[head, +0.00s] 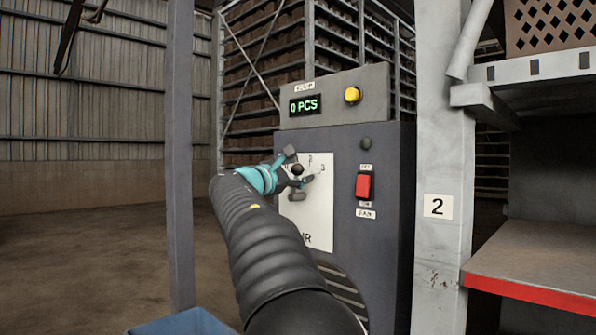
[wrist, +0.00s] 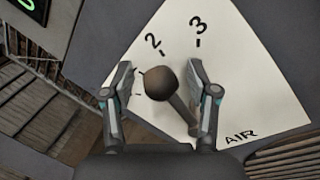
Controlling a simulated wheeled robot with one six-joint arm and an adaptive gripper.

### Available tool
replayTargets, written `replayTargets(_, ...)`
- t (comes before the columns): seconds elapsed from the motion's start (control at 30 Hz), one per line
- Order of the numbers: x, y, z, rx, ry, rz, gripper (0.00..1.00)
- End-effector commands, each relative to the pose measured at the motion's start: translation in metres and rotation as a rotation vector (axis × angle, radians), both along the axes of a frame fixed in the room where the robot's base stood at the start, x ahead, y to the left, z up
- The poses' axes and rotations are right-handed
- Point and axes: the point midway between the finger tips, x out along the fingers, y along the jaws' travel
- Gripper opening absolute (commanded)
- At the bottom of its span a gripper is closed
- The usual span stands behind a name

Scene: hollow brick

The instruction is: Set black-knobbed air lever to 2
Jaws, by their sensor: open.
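The air lever has a round dark knob, which looks brownish-black in the wrist view (wrist: 160,83). In the head view the knob (head: 298,169) shows small between my fingers. Its arm slants up-left in the wrist view, with the knob just below the 2; I cannot tell the exact mark. The white dial plate (wrist: 240,85) carries a 2, a 3 and the word AIR; it also shows in the head view (head: 318,215). My gripper (wrist: 160,78) is open, one finger on each side of the knob, with visible gaps. The dial's lower-left marks are mostly hidden by a finger.
The grey cabinet (head: 388,230) also bears a red switch (head: 364,186), a yellow button (head: 352,95) and a display reading 0 PCS (head: 304,105). A blue bin (head: 180,324) is below.

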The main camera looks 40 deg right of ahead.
Motion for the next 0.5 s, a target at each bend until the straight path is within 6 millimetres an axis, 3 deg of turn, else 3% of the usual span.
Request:
replayTargets(0.23, -0.004, 0.012, -0.002, 0.000, 0.000, 0.000, 0.59)
replayTargets(0.5, -0.018, 0.062, -0.010, 0.000, 0.000, 0.003, 0.59)
